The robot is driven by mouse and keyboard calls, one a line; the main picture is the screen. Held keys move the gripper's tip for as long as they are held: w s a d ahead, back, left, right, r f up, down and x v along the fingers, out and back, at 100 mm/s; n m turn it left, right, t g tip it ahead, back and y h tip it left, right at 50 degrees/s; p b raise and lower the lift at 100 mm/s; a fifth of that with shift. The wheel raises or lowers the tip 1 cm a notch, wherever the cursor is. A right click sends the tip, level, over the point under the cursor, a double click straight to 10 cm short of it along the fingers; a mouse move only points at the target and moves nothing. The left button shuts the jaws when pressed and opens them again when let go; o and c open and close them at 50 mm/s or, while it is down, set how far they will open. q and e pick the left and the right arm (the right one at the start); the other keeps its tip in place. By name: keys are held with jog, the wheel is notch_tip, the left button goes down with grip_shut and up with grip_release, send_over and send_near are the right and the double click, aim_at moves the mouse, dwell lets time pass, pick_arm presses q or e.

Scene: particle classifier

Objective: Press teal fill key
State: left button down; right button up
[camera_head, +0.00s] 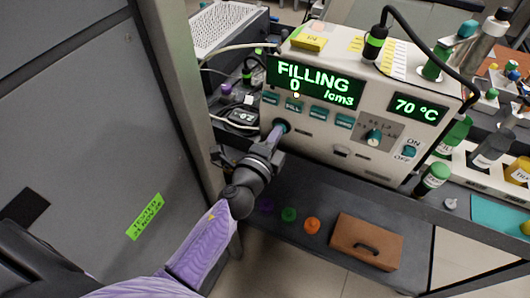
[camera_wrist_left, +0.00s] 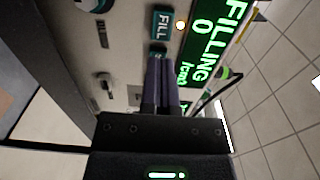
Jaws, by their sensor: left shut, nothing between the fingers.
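The teal fill key (camera_head: 293,104) sits in a row of teal keys under the large display on the machine's front. The display (camera_head: 315,83) reads "FILLING 0 /cm3" in green. My left gripper (camera_head: 280,127) is shut and empty, its tips close to the machine's front, just below the fill key in the head view. In the wrist view the fingertips (camera_wrist_left: 159,58) partly cover another teal key. I cannot tell whether they touch the panel.
The machine (camera_head: 330,129) also carries a 70 °C display (camera_head: 404,107), a dial and an ON/OFF switch. A grey cabinet (camera_head: 92,120) stands to the left. A brown case (camera_head: 366,241) and coloured caps lie on the shelf below. Bottles crowd the right side.

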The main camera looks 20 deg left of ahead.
pick_arm(q)
jog(key=s, duration=0.5)
jog(key=shift+s+r, duration=0.1)
jog(key=shift+s, duration=0.1)
dwell(0.4)
jog(key=s+f+n+g, duration=0.3)
jog(key=s+f, duration=0.2)
jog(key=f, duration=0.4)
jog(key=s+f+n+g, duration=0.3)
jog(key=s+f, duration=0.1)
jog(key=f, duration=0.5)
jog(key=s+f+n+g, duration=0.3)
jog(key=s+f+g, duration=0.15)
jog(key=f, duration=0.45)
jog(key=s+a+f+n+g, duration=0.1)
jog(key=s+f+n+g, duration=0.2)
jog(key=s, duration=0.8)
jog(key=s+a+f+n+g, duration=0.2)
jog(key=s+f, duration=0.4)
jog(key=s, duration=0.5)
jog(key=shift+s+n+g+y, duration=0.2)
jog(key=shift+n+g+y, duration=0.2)
jog(key=shift+n+g, duration=0.55)
